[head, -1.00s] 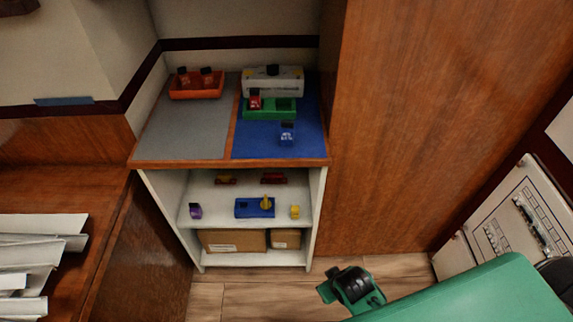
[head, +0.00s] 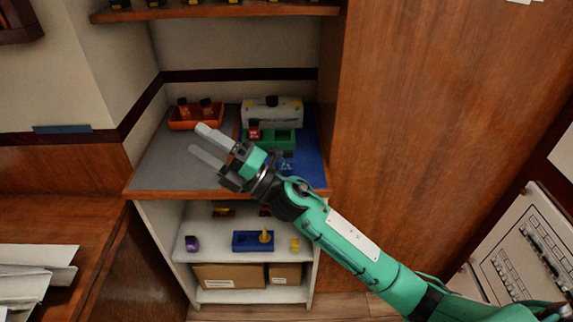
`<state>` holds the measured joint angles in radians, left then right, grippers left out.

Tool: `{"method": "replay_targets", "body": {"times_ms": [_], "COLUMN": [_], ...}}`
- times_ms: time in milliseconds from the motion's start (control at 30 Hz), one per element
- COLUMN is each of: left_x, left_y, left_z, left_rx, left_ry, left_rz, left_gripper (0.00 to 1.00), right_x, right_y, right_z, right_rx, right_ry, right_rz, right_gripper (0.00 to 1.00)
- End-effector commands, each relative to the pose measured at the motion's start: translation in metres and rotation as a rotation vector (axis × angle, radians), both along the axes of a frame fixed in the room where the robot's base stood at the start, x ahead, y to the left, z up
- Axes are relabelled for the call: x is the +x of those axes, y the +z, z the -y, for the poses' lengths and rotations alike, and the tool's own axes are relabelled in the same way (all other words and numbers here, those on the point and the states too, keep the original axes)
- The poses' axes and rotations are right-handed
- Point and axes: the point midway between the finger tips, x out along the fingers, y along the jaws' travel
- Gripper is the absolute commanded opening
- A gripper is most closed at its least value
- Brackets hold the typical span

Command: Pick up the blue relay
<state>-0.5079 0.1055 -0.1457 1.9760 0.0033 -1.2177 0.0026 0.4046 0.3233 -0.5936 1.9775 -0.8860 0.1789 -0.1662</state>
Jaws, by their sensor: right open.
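The blue relay (head: 285,165) stands on the blue mat (head: 313,170) at the right of the cabinet top. It is partly hidden behind my right arm's wrist. My right gripper (head: 201,141) is open and empty, with its two pale fingers pointing up and left over the grey mat. Its fingertips are left of the blue relay and just in front of the orange tray. My left gripper is not in view.
The green block (head: 284,136) holds a red relay (head: 254,130), with a white device (head: 283,111) behind it. The orange tray (head: 185,125) holds dark-topped red relays. A wooden wall stands close on the right, and a shelf hangs above.

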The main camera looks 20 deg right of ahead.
Motion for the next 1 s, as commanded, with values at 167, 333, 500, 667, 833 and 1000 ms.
{"method": "replay_targets", "body": {"times_ms": [167,333,500,667,833,1000], "left_x": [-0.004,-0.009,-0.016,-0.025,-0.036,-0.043], "left_y": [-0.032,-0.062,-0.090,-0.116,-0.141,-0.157], "left_z": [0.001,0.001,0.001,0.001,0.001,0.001], "left_rx": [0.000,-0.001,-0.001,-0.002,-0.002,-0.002], "left_ry": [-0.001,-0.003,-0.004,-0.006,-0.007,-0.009], "left_rz": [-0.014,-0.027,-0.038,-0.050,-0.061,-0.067], "left_gripper": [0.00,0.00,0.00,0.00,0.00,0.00], "right_x": [-0.014,-0.016,0.003,0.036,0.071,0.088], "right_y": [0.002,-0.024,-0.057,-0.074,-0.063,-0.038], "right_z": [-0.045,-0.060,-0.038,0.016,0.096,0.158], "right_rx": [-0.326,-0.680,-1.070,-1.463,-1.855,-2.107], "right_ry": [0.192,0.372,0.543,0.690,0.823,0.909], "right_rz": [0.318,0.562,0.724,0.780,0.716,0.594], "right_gripper": [0.58,0.58,0.58,0.58,0.58,0.58]}}
